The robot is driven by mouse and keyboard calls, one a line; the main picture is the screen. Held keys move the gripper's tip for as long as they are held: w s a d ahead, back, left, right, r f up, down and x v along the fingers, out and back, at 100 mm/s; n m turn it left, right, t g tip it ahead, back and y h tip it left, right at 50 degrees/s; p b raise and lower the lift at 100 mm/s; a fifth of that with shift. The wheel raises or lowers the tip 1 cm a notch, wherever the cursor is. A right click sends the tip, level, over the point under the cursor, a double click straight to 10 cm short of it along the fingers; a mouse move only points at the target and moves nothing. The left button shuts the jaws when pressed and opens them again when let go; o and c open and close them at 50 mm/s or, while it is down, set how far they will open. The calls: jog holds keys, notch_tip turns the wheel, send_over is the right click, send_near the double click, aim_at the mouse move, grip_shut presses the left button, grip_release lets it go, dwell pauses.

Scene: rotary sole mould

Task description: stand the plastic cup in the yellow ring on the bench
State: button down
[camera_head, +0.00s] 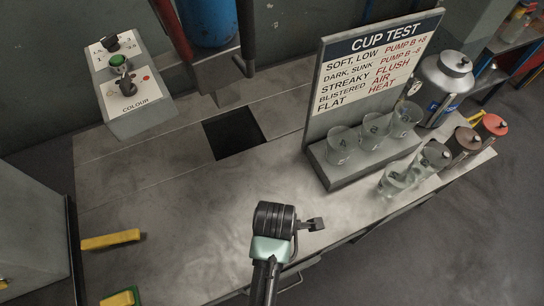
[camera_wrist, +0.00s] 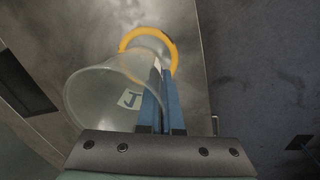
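A clear plastic cup (camera_wrist: 100,98) marked J shows tilted in the wrist view, its wide mouth facing the camera. My gripper (camera_wrist: 162,75) has two blue fingers close together at the cup's right wall. They look shut on that wall, one finger showing through the clear plastic. The yellow ring (camera_wrist: 127,37) lies on the bench (camera_wrist: 98,20), beyond the cup and fingertips in this view. The cup covers part of the ring. In the head view my wrist is over the front part of the bench, and the fingers, held cup and ring cannot be made out.
A CUP TEST board (camera_head: 372,60) with several clear cups on its ledge (camera_head: 345,178) stands at right. More clear cups (camera_head: 393,182), lidded pots (camera_head: 463,143) and a metal urn (camera_head: 445,80) are beside it. A square opening (camera_head: 233,133) and control box (camera_head: 135,85) lie farther back.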

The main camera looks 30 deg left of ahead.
jog(key=shift+f, duration=2)
jog(key=shift+s+a, duration=0.1)
jog(key=shift+f, duration=0.15)
jog(key=c, duration=1.1)
grip_release()
jog(key=r, duration=0.8)
jog(key=s+r, duration=0.1)
jog(key=r, duration=0.3)
jog(key=shift+d+r, duration=0.15)
jog(key=shift+d, duration=0.2)
